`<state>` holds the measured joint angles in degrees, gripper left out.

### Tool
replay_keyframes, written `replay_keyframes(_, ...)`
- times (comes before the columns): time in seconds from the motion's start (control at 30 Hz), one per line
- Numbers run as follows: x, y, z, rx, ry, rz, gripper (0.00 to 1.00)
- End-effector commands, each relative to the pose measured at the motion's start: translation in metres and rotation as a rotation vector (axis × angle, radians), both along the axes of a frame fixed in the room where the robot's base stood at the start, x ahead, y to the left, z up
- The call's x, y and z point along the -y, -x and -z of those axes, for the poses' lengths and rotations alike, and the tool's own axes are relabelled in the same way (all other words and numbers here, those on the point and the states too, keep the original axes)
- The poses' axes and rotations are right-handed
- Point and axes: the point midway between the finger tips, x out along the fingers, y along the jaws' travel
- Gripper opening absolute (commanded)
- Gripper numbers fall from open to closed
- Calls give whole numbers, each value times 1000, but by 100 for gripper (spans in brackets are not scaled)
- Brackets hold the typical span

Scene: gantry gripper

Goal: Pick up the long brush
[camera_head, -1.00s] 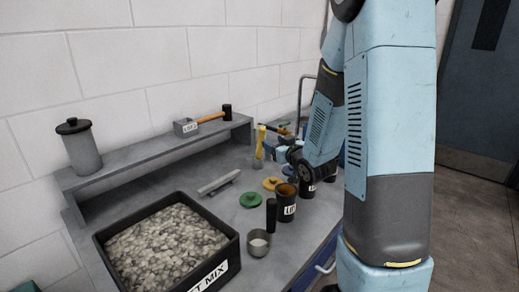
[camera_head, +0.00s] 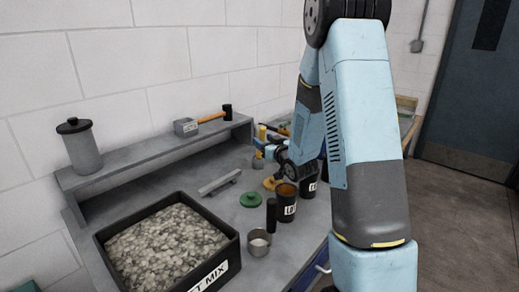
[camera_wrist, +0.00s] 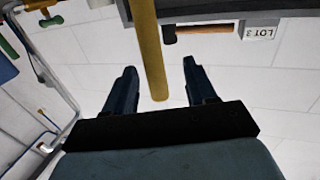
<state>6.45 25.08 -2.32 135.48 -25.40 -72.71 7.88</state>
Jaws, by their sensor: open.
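A yellow handle (camera_head: 262,131) stands upright at the back of the bench, probably the long brush; its bristles cannot be made out. In the wrist view the yellow handle (camera_wrist: 151,55) comes down from the top edge, and its end lies in the gap between my two fingers. My gripper (camera_wrist: 160,68) is open, with one finger on each side and a visible space between each finger and the handle. In the head view my gripper (camera_head: 262,150) is at the handle, and a blue finger covers part of it.
A shelf (camera_head: 160,150) along the wall holds a grey canister (camera_head: 82,148), a labelled grey box (camera_head: 186,127) and an orange-handled tool (camera_head: 211,117). A black tray of stones (camera_head: 235,243), a metal cup (camera_head: 258,243), dark labelled pots (camera_head: 287,207) and a green lid (camera_head: 251,200) stand on the bench.

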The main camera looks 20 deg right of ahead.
Motion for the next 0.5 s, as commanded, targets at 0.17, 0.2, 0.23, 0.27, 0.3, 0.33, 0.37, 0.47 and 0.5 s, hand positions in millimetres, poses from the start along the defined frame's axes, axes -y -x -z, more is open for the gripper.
replay_keyframes(0.17,-1,-10,2,0,0,0,56)
replay_keyframes(0.2,-1,-15,2,1,1,1,56)
replay_keyframes(0.23,-1,-19,3,0,1,1,56)
replay_keyframes(0.27,-1,-23,5,-1,1,1,56)
replay_keyframes(0.3,-2,-29,6,-1,1,1,56)
replay_keyframes(0.33,-2,-34,6,0,1,1,56)
replay_keyframes(0.37,-3,-37,6,0,1,1,56)
replay_keyframes(0.47,-6,-48,6,0,0,1,56)
replay_keyframes(0.5,-7,-50,6,-1,0,1,56)
